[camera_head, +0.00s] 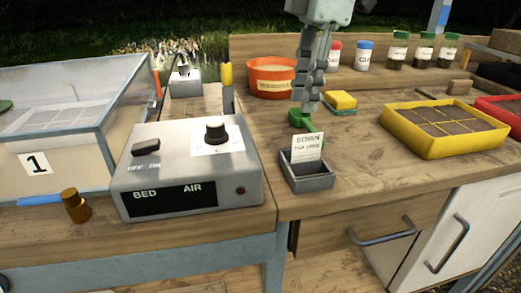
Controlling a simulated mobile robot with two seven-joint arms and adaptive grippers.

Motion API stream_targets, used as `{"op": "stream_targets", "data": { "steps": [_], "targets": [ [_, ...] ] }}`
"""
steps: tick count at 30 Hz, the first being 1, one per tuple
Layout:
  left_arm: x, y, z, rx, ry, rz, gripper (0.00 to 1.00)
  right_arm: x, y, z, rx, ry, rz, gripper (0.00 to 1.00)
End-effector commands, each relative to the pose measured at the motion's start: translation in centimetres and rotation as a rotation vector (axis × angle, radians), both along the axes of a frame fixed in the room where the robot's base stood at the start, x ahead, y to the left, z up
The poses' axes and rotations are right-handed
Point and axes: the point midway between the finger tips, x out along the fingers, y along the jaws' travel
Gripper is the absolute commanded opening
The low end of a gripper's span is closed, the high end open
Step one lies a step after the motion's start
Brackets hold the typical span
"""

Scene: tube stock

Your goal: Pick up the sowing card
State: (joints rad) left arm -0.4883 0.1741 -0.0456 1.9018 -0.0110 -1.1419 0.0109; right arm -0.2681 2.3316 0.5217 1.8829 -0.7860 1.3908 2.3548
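The sowing card (308,148) is a small white card with dark lettering. It stands upright in a small dark grey box (307,184) near the front edge of the wooden bench, and its lower end is hidden inside the box. My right gripper (309,106) points down just behind and above the card, seemingly apart from it. Its fingers are seen nearly edge-on, so the gap between them is unclear. A green object (301,119) shows right at the fingertips; I cannot tell whether they touch it. My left gripper is not in view.
A grey control box (190,172) with a black knob stands left of the card. A yellow seed tray (445,145) stands to the right. A yellow and green sponge (341,101), an orange pot (270,88) and several jars (397,50) are behind. Bare bench lies right of the card box.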

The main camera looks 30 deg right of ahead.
Motion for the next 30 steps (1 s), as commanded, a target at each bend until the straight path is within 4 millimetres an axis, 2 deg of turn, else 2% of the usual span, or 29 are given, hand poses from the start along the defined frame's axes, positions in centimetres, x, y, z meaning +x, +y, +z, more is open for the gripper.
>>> {"op": "stream_targets", "data": {
  "steps": [5, 11, 18, 21, 29, 30],
  "targets": [
    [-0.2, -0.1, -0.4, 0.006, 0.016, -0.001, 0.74, -1.1, -0.8, -0.8, -0.093, 0.052, -0.031, 0.26],
    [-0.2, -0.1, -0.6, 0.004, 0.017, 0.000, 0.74, -1.3, -0.7, -3.1, -0.089, 0.053, -0.030, 0.26],
    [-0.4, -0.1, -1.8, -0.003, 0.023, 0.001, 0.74, -1.9, -0.7, -6.5, -0.087, 0.053, -0.031, 0.26],
    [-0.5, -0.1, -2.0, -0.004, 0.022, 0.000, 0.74, -1.9, -0.8, -7.4, -0.088, 0.050, -0.031, 0.26],
    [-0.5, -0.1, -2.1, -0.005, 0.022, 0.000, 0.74, -1.8, -0.8, -7.6, -0.087, 0.047, -0.032, 0.26],
    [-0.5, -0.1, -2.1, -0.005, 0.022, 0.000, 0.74, -1.8, -0.8, -7.6, -0.087, 0.047, -0.032, 0.21]
  ]
}}
